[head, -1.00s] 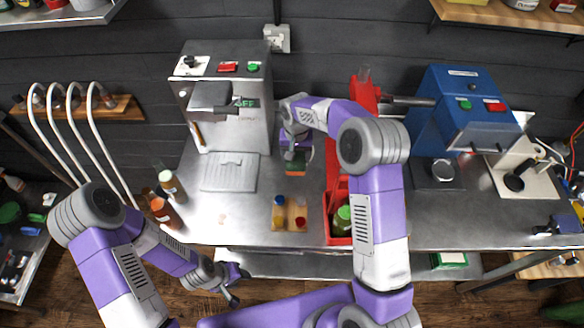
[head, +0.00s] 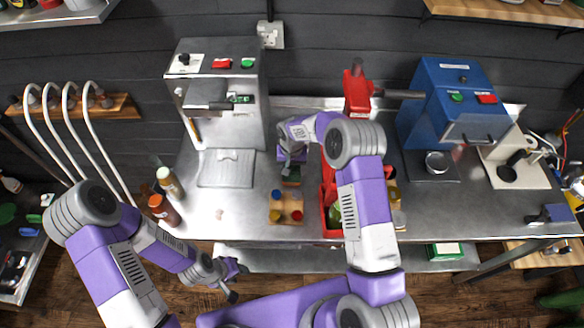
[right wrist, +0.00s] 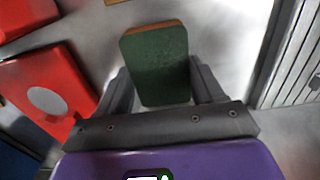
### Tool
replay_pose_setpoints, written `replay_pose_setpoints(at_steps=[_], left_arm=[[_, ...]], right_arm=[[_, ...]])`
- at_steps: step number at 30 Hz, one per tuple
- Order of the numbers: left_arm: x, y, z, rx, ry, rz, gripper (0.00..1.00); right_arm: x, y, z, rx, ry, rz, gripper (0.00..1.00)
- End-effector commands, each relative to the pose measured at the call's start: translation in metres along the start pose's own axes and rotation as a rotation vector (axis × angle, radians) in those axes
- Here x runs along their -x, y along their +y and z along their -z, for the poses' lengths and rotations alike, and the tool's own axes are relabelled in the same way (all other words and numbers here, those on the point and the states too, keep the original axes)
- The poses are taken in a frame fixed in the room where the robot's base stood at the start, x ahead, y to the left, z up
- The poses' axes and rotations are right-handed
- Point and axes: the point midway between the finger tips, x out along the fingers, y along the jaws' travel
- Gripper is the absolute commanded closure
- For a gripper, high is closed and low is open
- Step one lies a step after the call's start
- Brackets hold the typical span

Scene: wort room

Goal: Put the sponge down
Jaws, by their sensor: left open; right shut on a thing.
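The sponge (right wrist: 157,66), green on its broad face with an orange-brown edge, is between the fingers of my right gripper (right wrist: 160,88) in the right wrist view. In the head view the sponge (head: 291,176) is a small green patch below my right gripper (head: 290,168), over the steel counter (head: 245,222). Whether it touches the counter is hard to tell. My right gripper is shut on it. My left gripper (head: 232,281) is open and empty, low in front of the counter.
A wooden block with coloured caps (head: 286,208) stands just in front of the sponge. A red crate (head: 329,222) is to its right, partly behind my right arm. A steel machine (head: 215,95) with a drip tray (head: 227,168) is at left. Bare counter lies between tray and block.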

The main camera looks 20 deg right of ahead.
Motion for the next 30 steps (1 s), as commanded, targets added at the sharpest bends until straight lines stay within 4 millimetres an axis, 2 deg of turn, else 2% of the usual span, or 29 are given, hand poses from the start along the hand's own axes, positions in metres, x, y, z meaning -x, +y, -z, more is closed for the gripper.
replay_pose_setpoints(at_steps=[3, 4, 9, 20, 23, 30], left_arm=[[-0.005, -0.002, 0.0, 0.0, 0.0, 0.0, 0.57], [-0.004, -0.002, 0.0, 0.0, 0.0, 0.0, 0.57], [-0.003, -0.001, 0.0, 0.0, 0.0, 0.0, 0.57], [0.002, 0.001, 0.0, 0.0, 0.0, 0.0, 0.57], [-0.002, -0.001, 0.0, 0.0, 0.0, 0.0, 0.57], [-0.006, -0.002, 0.0, 0.0, 0.0, 0.0, 0.57]], right_arm=[[-0.004, 0.0, 0.0, 0.0, -0.001, 0.0, 0.66], [-0.004, 0.0, 0.0, 0.0, -0.001, 0.0, 0.3], [-0.003, 0.0, 0.0, 0.0, -0.001, -0.001, 0.07], [0.002, 0.0, 0.0, 0.0, -0.001, -0.001, 0.07], [0.015, 0.0, 0.001, -0.001, 0.003, 0.0, 0.07], [0.068, 0.0, 0.001, 0.0, 0.004, 0.0, 0.07]])
